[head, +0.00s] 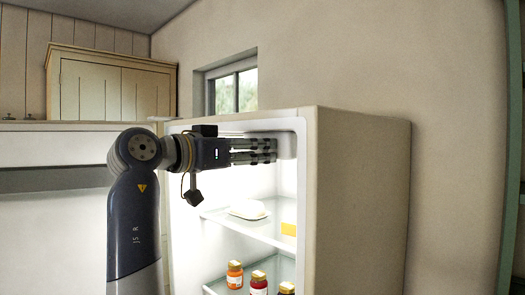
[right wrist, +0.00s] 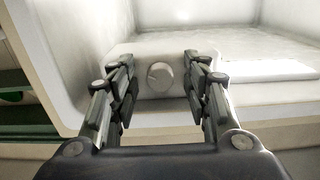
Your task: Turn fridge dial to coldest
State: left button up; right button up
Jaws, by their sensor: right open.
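The fridge (head: 360,190) stands open with its lit interior facing left. In the right wrist view the dial (right wrist: 159,76) is a round pale knob on a light housing (right wrist: 128,58) inside the fridge. My right gripper (right wrist: 155,88) is open, with one finger on each side of the dial in that view. I cannot tell whether the fingers touch it. In the head view my right gripper (head: 272,150) reaches into the top of the fridge, and its fingertips are near the inner right wall. The dial is hidden there. My left gripper is not in view.
Several jars (head: 235,274) stand on the lower shelf. The fridge's side wall and rim are close to my fingers. A wooden cabinet (head: 110,85) stands behind.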

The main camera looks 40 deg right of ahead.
jog(key=shift+a+r, duration=0.1)
jog(key=shift+a, duration=0.25)
jog(key=shift+c, duration=0.5)
grip_shut()
jog(key=m, duration=0.4)
jog(key=shift+b, duration=0.35)
jog(key=shift+c, duration=0.7)
grip_release()
jog(key=shift+o, duration=1.2)
jog(key=shift+d, duration=0.25)
